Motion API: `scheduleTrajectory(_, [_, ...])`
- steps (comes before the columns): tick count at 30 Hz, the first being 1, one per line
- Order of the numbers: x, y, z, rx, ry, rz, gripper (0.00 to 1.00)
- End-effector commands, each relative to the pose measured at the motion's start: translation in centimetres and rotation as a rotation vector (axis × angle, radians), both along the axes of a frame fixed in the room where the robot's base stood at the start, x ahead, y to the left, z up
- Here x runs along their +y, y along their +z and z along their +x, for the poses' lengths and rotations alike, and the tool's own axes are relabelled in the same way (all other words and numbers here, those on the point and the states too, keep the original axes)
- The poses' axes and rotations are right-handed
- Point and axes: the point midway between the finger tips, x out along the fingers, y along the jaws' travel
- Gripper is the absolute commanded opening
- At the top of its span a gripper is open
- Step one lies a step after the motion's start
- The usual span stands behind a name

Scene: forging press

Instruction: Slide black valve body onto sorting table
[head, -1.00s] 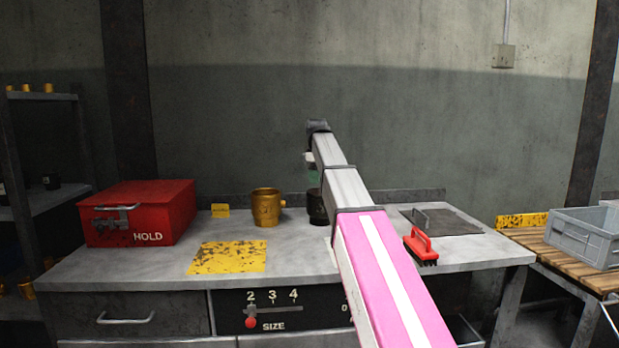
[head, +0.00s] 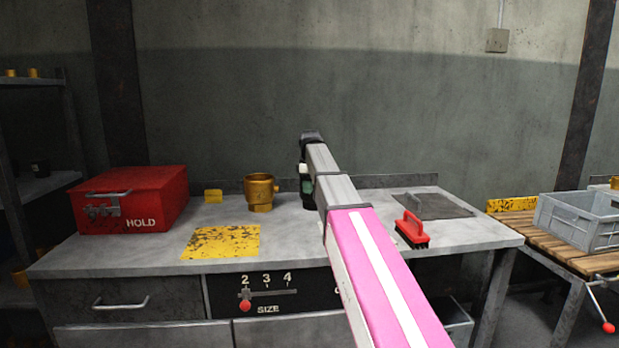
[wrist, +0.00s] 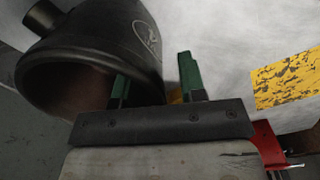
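The black valve body (wrist: 110,40) fills the upper left of the wrist view, its open end facing the camera. In the head view it stands on the grey-topped table (head: 340,238), mostly hidden behind my arm (head: 307,202). My gripper (wrist: 152,84) is open. Its left green finger overlaps the valve body's open end and its right finger is outside, to the right, with a gap to the wall. I cannot tell whether the left finger is inside the bore or touching. In the head view the fingers are largely hidden by my arm.
A brass valve body (head: 260,192) stands left of the black one. A red HOLD box (head: 130,200), a yellow worn patch (head: 222,242) and a red brush (head: 412,232) are on the table. A grey crate (head: 580,222) sits on a slatted table at right.

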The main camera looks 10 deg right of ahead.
Motion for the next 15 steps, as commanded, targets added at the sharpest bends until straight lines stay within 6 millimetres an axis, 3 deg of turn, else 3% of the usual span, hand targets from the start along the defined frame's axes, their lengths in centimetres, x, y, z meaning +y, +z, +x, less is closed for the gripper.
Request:
scheduleTrajectory(6, [-0.01, -1.15, -0.01, -0.001, 0.0, 0.0, 0.38])
scheduleTrajectory(15, [0.01, -1.2, 0.01, -0.001, 0.0, 0.0, 0.35])
